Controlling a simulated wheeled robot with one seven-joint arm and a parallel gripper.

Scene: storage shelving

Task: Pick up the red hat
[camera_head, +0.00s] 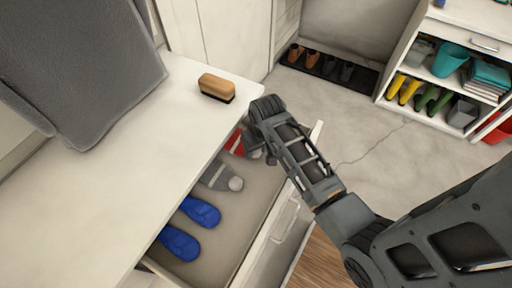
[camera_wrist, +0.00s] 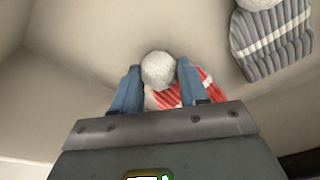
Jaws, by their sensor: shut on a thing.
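The red hat (camera_wrist: 195,84) with white stripes and a white pom-pom lies in the open drawer. In the wrist view its pom-pom sits between the two blue fingers of my gripper (camera_wrist: 157,72), which is shut on it. In the head view a red part of the hat (camera_head: 235,142) shows at the drawer's far end, and my arm covers the rest. My gripper (camera_head: 262,150) reaches down into the drawer there, mostly hidden by my arm.
The drawer (camera_head: 226,226) also holds a grey striped hat (camera_head: 218,177) and blue slippers (camera_head: 190,227). A brush (camera_head: 216,88) lies on the white cabinet top (camera_head: 100,190). A shelf (camera_head: 436,80) with boots stands at the right, and shoes (camera_head: 313,59) sit on a mat.

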